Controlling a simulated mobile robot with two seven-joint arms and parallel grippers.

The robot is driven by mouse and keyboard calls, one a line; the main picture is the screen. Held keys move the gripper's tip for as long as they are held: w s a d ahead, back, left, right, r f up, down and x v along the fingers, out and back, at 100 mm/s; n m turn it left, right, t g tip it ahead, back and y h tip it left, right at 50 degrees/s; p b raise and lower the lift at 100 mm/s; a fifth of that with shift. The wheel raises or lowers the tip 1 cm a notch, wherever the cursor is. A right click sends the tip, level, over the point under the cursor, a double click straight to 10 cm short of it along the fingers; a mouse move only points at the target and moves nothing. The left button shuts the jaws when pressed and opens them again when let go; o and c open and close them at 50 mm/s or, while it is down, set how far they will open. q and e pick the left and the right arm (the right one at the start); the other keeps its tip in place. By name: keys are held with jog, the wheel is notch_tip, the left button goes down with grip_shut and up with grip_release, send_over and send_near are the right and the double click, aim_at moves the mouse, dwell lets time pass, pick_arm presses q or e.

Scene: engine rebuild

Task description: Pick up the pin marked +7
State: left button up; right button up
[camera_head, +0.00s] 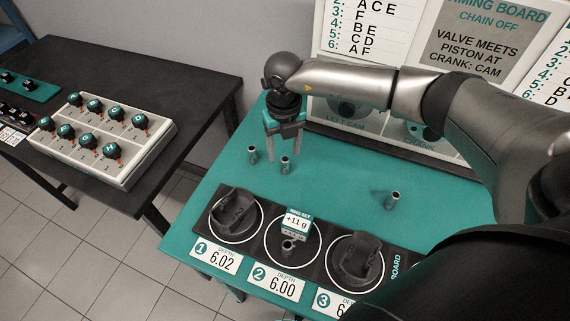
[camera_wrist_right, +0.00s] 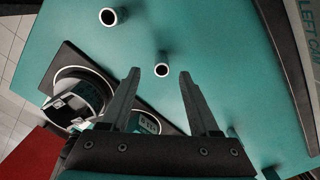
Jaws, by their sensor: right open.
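Several small grey metal pins stand upright on the teal table: one (camera_head: 285,165) under my right gripper, one (camera_head: 253,155) left of it, and one (camera_head: 391,201) farther right. I cannot read a +7 mark on any of them. My right gripper (camera_head: 284,148) is open and points down above the middle pin. In the right wrist view, a pin's open top (camera_wrist_right: 162,71) shows between the fingertips of my right gripper (camera_wrist_right: 159,76), with nothing held. Another pin (camera_wrist_right: 109,17) stands apart, higher in that view. My left gripper is not in view.
A black board (camera_head: 261,262) at the table's front holds dark piston parts in white rings, with depth cards. A "+11 g" block (camera_head: 297,222) and a short pin (camera_head: 288,247) are in ring 2. A poster board (camera_head: 470,50) stands behind. A dark side table (camera_head: 135,70) stands left.

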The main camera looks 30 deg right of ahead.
aim_at(285, 158)
notch_tip(285, 158, down, 5)
jog(key=shift+d+r, duration=0.1)
jog(key=shift+d, duration=0.05)
grip_shut()
dwell(0.5)
jog(key=shift+r, duration=0.1)
